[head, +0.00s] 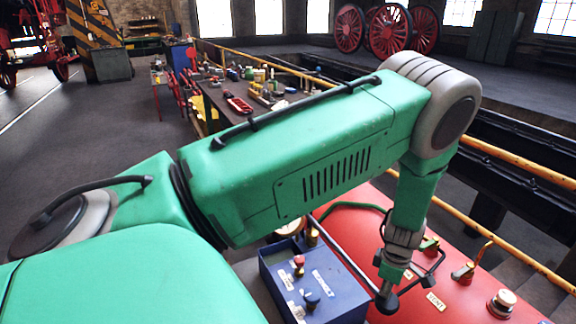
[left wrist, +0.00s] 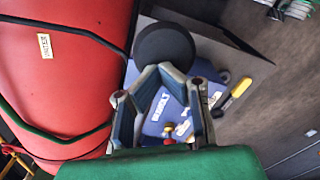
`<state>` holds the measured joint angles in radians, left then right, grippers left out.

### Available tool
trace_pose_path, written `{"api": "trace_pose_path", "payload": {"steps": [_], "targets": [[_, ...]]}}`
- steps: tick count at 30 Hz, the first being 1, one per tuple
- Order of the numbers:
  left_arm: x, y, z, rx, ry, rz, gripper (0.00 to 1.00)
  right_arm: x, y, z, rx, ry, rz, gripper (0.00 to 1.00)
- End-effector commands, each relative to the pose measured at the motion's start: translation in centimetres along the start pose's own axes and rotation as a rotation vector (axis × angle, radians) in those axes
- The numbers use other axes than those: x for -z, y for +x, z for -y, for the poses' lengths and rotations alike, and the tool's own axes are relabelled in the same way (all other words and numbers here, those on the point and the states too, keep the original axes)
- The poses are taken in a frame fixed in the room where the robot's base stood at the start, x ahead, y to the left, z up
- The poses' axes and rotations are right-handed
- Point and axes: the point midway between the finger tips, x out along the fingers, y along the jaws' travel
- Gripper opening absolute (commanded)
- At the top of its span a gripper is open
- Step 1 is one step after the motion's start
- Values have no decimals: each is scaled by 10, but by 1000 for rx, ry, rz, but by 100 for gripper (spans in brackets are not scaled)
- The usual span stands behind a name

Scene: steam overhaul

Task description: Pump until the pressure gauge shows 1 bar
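My left gripper (head: 388,284) hangs down at the front edge of the red tank (head: 455,296), beside a blue box (head: 330,282) with white labels. A dark round knob (head: 387,303) shows at its fingertips. In the left wrist view this knob (left wrist: 165,52) is a black disc just beyond the fingers (left wrist: 163,85), and the blue box lies behind them. I cannot tell whether the fingers touch or grip it. A brass-rimmed round fitting (head: 291,228), possibly the gauge, is mostly hidden by my arm; no reading shows. My right gripper is out of view.
The box carries a red knob (head: 299,261) and a black knob (head: 312,300). Brass valves (head: 463,272) and a white-topped cap (head: 503,302) stand on the tank. A yellow rail (head: 520,170) runs behind it. A workbench (head: 215,100) with tools stands farther back.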

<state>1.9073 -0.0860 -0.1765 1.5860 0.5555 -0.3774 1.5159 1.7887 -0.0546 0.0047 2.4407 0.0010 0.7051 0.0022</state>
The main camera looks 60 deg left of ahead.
Motion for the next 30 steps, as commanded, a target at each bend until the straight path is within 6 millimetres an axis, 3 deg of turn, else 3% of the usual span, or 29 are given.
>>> {"api": "trace_pose_path", "payload": {"steps": [14,18,30], "targets": [[-2,-95,0,-3,2,-1,0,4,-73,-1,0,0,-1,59],[-2,-115,0,-3,2,-1,0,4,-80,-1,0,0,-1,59],[-2,-116,0,-1,1,0,0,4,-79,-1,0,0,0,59]]}}
